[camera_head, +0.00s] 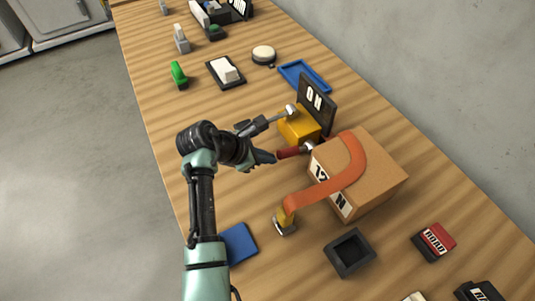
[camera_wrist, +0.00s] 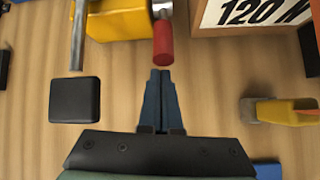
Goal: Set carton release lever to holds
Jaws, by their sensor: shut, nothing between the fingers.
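The brown carton (camera_head: 385,172) stands on the bench with an orange strap (camera_head: 345,175) over it and a "120 N" label (camera_wrist: 262,12). Left of it is a yellow box (camera_head: 297,127) with an "ON" plate (camera_head: 315,105) behind. A red-handled lever (camera_head: 288,153) sticks out toward me between box and carton; it also shows in the wrist view (camera_wrist: 163,42). A grey rod (camera_head: 277,117) with a black end block (camera_wrist: 74,100) runs along the box's left side. My gripper (camera_wrist: 160,75) is shut and empty, its tips just short of the red handle's end.
A yellow buckle (camera_head: 284,224) on the strap's end, a blue pad (camera_head: 238,243) and a black square tray (camera_head: 350,252) lie at the near side. A red block (camera_head: 434,241) is right. A blue tray (camera_head: 304,77) and a white switch (camera_head: 226,71) are farther back.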

